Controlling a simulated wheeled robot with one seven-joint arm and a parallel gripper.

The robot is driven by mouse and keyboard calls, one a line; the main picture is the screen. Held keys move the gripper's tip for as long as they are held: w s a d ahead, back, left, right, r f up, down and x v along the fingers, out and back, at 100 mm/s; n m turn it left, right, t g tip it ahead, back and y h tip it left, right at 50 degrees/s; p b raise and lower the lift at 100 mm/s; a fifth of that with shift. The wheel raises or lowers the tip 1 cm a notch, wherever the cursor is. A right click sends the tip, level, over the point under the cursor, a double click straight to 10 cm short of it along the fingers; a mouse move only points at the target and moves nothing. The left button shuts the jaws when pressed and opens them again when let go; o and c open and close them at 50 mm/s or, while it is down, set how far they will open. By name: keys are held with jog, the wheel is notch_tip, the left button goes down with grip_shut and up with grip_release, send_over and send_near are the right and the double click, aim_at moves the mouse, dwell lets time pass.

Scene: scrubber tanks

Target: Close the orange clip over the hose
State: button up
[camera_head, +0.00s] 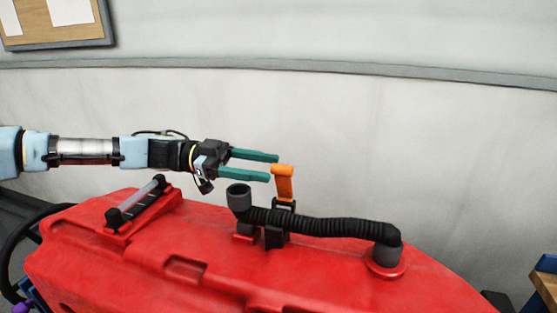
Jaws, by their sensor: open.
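The orange clip (285,183) stands upright, hinged up at the far side of the black ribbed hose (335,227). It is not folded over the hose. The hose lies along the top of the red tank (175,237), with a grey elbow at each end, and passes a black cradle below the clip. My gripper (273,167) comes in from the left with two green fingers apart and nothing between them. Its fingertips are just left of the clip's upper part; whether they touch it cannot be told.
A black and grey handle (137,203) rises from the tank's left part, below my arm. The right elbow sits in a red port (388,271). A pale wall (420,120) is behind. A wooden table corner (545,285) shows at lower right. Space above the hose is free.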

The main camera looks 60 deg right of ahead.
aim_at(279, 173)
jog(key=shift+p+x, duration=0.55)
jog(key=shift+x, duration=1.4)
jog(key=shift+c, duration=0.4)
grip_shut()
